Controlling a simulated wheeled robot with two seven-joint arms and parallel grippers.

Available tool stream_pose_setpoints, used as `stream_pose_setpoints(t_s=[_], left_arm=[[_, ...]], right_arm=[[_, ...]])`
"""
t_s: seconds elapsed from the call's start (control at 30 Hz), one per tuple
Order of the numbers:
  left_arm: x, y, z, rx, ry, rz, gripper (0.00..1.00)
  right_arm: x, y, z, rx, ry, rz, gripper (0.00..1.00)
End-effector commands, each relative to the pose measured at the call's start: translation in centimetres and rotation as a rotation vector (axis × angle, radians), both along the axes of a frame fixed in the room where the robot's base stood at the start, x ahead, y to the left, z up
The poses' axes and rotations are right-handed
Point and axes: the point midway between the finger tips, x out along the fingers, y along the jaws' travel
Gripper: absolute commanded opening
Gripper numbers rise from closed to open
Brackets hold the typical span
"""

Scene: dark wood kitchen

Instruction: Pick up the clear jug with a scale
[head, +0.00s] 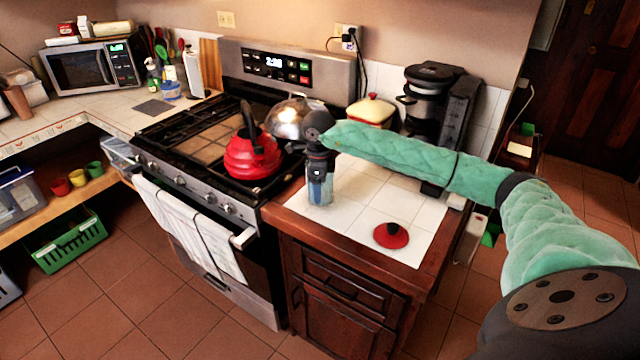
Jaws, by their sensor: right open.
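The clear jug (320,192) stands upright on the white tiled counter (350,190), near the left edge beside the stove. It looks bluish; its scale is too small to read. My right gripper (319,176) points down at the jug from above, at the end of the green-sleeved arm. Its open fingers overlap the jug's upper part and hide the rim. I cannot tell whether they touch it. My left gripper is not in view.
A red kettle (252,158) and a shiny metal domed pot (292,118) stand on the stove left of the jug. A red lid (391,236) lies near the counter's front. A cream pot (371,112) and coffee maker (430,105) stand behind. Tiles right of the jug are clear.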

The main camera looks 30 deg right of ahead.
Motion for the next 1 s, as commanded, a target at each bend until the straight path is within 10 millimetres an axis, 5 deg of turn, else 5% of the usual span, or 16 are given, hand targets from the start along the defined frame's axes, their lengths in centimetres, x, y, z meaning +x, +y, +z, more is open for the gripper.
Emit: stream_pose_setpoints(t_s=[0.2,0.5,1.0], left_arm=[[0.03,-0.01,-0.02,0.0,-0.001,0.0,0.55],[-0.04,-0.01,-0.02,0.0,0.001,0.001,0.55],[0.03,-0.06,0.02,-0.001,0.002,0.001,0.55]], right_arm=[[0.01,0.01,-0.03,0.0,0.0,0.0,0.6],[0.0,0.01,-0.02,0.0,0.0,0.0,0.01],[0.03,-0.03,0.26,-0.001,-0.001,0.0,0.0]])
